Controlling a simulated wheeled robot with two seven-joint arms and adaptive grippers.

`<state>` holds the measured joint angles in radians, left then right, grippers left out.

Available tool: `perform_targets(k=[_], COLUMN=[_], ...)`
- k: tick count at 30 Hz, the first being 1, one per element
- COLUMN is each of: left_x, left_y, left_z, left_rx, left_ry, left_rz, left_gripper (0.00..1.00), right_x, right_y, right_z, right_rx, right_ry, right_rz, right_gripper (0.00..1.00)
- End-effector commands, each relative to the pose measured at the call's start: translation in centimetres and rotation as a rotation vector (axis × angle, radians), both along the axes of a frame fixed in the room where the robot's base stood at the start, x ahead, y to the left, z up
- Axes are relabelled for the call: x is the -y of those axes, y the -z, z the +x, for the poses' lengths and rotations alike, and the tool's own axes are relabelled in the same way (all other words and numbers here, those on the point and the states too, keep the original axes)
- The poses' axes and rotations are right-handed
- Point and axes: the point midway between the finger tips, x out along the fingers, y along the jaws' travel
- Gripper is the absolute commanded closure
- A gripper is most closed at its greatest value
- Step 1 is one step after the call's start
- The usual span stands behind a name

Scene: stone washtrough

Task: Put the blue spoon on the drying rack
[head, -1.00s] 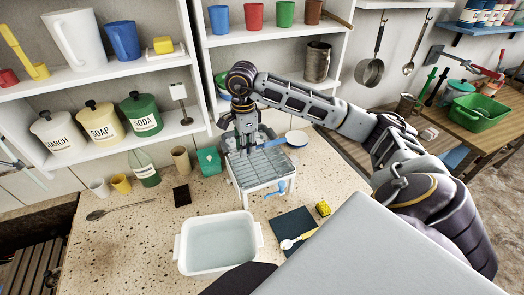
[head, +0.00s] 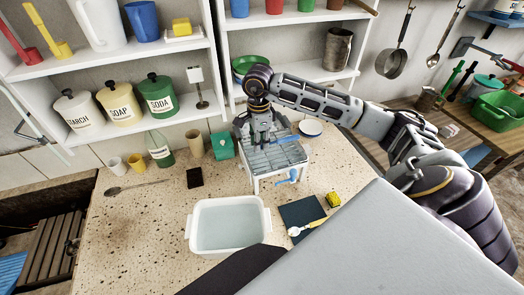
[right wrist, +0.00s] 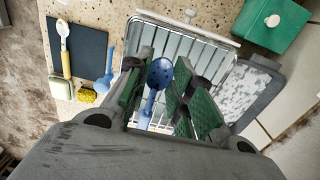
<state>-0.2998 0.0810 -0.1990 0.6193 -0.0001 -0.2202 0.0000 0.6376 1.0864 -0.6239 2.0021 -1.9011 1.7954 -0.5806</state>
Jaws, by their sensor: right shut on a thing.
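My right gripper (head: 263,140) points down over the drying rack (head: 262,168), a pale wire-and-slat rack on short white legs. It is shut on the blue spoon (head: 287,140), whose blue length sticks out to the right. In the right wrist view the spoon's holed bowl (right wrist: 159,73) shows between the green-padded fingers (right wrist: 166,100), above the rack's bars (right wrist: 200,52). I cannot tell whether the spoon touches the bars. My left gripper is in neither view.
Another blue utensil (head: 289,178) is beside the rack's front. A dark mat (head: 301,211) with a yellow-handled spoon, a yellow sponge (head: 333,200) and a white water basin (head: 228,226) are in front. A teal box (head: 222,146) stands left of the rack; a white-and-blue dish (head: 311,128) is behind right.

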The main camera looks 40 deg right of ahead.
Motion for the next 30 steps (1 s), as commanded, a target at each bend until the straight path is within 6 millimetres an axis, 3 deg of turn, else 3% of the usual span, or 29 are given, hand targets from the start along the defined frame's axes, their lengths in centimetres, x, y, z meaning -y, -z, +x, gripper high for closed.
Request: perform_targets(k=[6,20,30], left_x=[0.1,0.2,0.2], left_y=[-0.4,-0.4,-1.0], left_z=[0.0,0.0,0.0], left_rx=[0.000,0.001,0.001], left_ry=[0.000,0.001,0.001], left_rz=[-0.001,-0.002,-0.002], left_gripper=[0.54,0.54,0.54], right_x=[0.0,0.0,0.0], right_y=[1.8,2.4,5.5], right_z=[0.0,0.0,0.0], right_rx=[0.001,0.000,0.000], right_ry=[0.001,0.001,0.000], right_rz=[0.001,0.000,0.001], right_gripper=[0.93,0.93,0.93])
